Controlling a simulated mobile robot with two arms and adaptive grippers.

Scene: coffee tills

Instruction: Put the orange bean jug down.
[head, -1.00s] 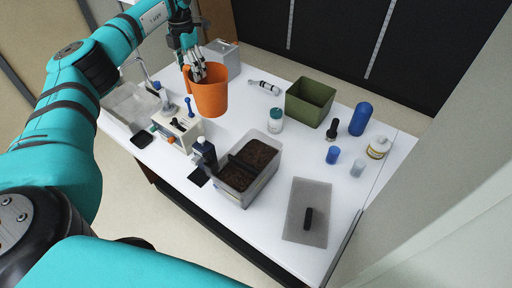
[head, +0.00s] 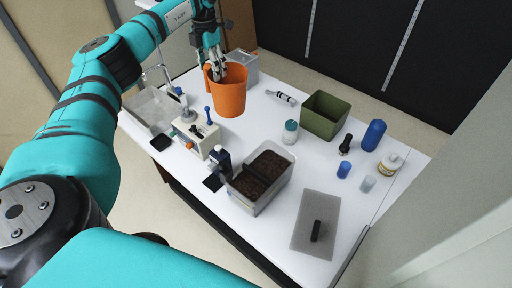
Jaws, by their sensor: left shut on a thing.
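The orange bean jug (head: 230,97) is upright at the back left of the white table (head: 262,125), in front of a grey bin. My left gripper (head: 215,72) comes down from above and is shut on the jug at its far left rim; its fingertips are partly hidden by the jug. I cannot tell whether the jug's base touches the table. My right gripper is not in view.
A grey bin (head: 244,66) stands just behind the jug. A small coffee machine (head: 195,138) is at its front left, beside a sink (head: 152,108).

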